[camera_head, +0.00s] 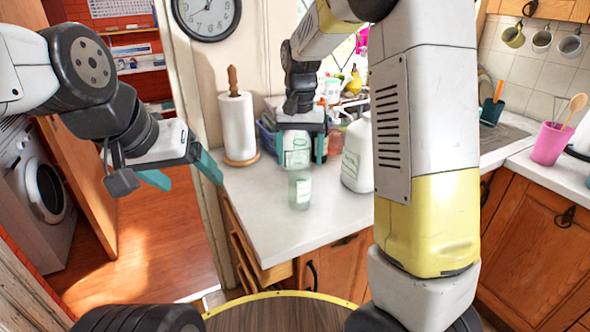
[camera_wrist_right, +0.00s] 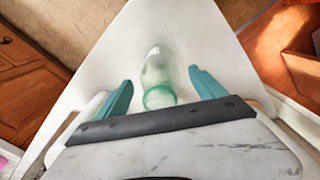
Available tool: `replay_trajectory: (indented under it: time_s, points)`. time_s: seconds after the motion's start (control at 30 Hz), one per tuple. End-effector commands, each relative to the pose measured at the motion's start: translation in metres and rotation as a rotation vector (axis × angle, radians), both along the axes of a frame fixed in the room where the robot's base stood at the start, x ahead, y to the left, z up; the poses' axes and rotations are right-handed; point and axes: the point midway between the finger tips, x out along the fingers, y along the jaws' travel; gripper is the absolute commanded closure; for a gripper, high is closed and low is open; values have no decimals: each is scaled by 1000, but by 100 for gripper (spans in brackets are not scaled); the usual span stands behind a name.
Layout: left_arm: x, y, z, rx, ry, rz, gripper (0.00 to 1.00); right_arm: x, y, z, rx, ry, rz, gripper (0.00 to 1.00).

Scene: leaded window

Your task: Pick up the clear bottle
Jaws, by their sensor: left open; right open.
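The clear bottle (camera_head: 300,190) is greenish, see-through glass with a pale label, standing on the white counter near its front edge. In the right wrist view the bottle (camera_wrist_right: 157,72) appears between the two teal fingers, its green rim towards the gripper, with a gap on each side. My right gripper (camera_head: 298,157) is open over the bottle's upper part and points down. The right gripper (camera_wrist_right: 160,78) also shows open in its wrist view. My left gripper (camera_head: 182,176) is open and empty, left of the counter and above the floor.
A white jug (camera_head: 357,158) stands close to the right of the bottle. A paper towel roll (camera_head: 237,125) stands behind to the left. Colourful items crowd the counter behind the right gripper. The counter's front left (camera_head: 250,205) is clear.

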Motion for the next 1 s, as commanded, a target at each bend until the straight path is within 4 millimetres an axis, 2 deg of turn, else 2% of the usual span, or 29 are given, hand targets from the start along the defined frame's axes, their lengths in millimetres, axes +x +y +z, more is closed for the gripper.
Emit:
replay_trajectory:
  time_s: [0.03, 0.07, 0.43, 0.77, 1.0]
  points:
    - [0, 0, 0, 0, 0, 0, 21, 0, 0, 0, 0, 0, 0, 20]
    - [0, 0, 0, 0, 0, 0, 21, 0, 0, 0, 0, 0, 0, 26]
    - [0, 0, 0, 0, 0, 0, 21, 0, 0, 0, 0, 0, 0, 99]
    - [0, 0, 0, 0, 0, 0, 21, 0, 0, 2, 0, 0, 0, 100]
    - [0, 0, 0, 0, 0, 0, 21, 0, 0, 22, 1, -1, 0, 100]
